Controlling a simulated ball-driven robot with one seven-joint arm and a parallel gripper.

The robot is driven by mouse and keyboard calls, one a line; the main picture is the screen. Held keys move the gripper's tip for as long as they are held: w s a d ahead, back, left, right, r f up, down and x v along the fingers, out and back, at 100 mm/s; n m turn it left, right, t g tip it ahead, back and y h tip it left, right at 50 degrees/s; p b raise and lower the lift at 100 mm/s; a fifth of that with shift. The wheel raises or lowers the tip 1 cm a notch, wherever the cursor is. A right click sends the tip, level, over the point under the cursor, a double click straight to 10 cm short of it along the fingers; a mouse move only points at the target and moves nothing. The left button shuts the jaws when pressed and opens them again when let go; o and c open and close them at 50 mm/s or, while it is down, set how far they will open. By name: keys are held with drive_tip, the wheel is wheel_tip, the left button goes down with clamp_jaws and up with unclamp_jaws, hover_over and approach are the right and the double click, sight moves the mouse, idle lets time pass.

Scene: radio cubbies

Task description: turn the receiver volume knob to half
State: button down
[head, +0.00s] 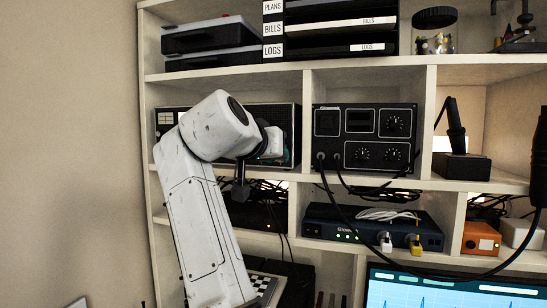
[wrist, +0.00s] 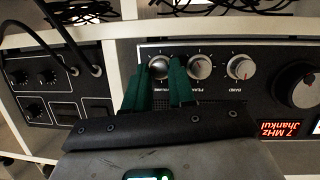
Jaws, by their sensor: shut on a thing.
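The receiver (head: 286,118) sits in a left-middle cubby in the head view, its front largely hidden by my white arm. The wrist view is upside down and shows the receiver's front (wrist: 215,90) close up. The volume knob (wrist: 158,66), round and silver, stands between the two green fingers of my gripper (wrist: 159,68), labelled VOLUME. My gripper is shut on this knob. The knob's pointer mark is too small to read. In the head view my gripper's fingers are hidden behind the arm.
Beside the volume knob are the peak knob (wrist: 199,66), close to one finger, the band knob (wrist: 240,67) and a large dark dial (wrist: 296,78). A black radio unit (head: 365,137) with cables fills the adjacent cubby. Shelf dividers (wrist: 122,60) stand close by.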

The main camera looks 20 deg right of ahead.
drive_tip(key=shift+s+d+f+m+t+y+b, duration=0.15)
drive_tip(key=shift+m+y, duration=0.1)
drive_tip(key=shift+m, duration=0.35)
drive_tip(key=shift+w+a+f+m+t+y+b, duration=0.15)
drive_tip(key=shift+m+y, duration=0.1)
drive_tip(key=shift+m, duration=0.35)
drive_tip(key=shift+s+d+r, duration=0.1)
drive_tip(key=c, duration=1.2)
unclamp_jaws()
drive_tip(key=shift+r, duration=0.1)
drive_tip(key=b+v, duration=0.3)
drive_tip(key=v, duration=0.7)
drive_tip(key=shift+s, duration=0.4)
